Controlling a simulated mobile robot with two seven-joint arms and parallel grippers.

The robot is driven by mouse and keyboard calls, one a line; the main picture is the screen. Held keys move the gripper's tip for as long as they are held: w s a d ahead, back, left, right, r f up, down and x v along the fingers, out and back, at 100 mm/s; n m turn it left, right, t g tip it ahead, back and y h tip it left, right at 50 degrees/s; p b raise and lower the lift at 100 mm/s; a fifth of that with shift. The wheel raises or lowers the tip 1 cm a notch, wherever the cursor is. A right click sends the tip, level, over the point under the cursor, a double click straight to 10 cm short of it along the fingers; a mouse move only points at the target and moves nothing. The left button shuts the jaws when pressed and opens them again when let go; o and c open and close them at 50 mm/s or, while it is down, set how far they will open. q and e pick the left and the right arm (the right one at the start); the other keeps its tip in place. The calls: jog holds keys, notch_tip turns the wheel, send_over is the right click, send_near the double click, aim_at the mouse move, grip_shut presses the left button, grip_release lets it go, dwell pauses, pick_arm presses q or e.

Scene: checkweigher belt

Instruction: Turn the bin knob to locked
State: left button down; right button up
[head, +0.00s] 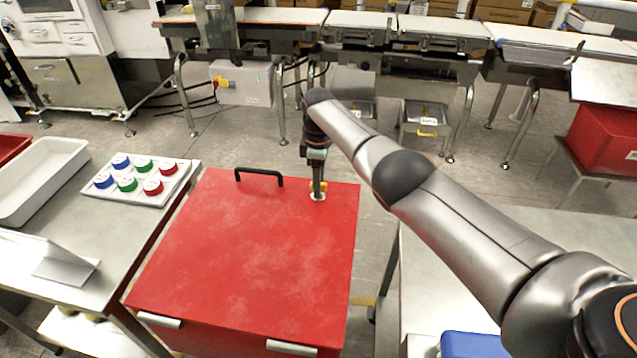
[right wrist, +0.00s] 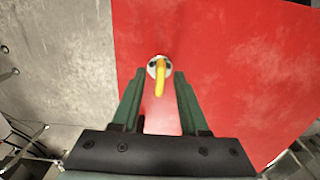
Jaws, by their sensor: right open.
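The red bin (head: 250,250) stands in the middle of the head view with its lid shut. The yellow bin knob (head: 318,188) sits on a pale round base near the lid's far right corner. In the right wrist view the knob (right wrist: 160,76) is a narrow yellow handle on a white disc with dark marks. My right gripper (head: 318,190) points down over the knob. In the right wrist view its two fingers (right wrist: 159,85) are apart, one on each side of the knob. I cannot tell whether they touch it. My left gripper is in neither view.
A black handle (head: 259,176) rises from the lid's far edge, left of the knob. A table on the left holds a board with coloured caps (head: 137,179) and a white tray (head: 40,180). The checkweigher belt (head: 440,27) runs along the back.

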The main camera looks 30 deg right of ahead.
jog(key=shift+c, duration=0.3)
grip_shut()
dwell(0.3)
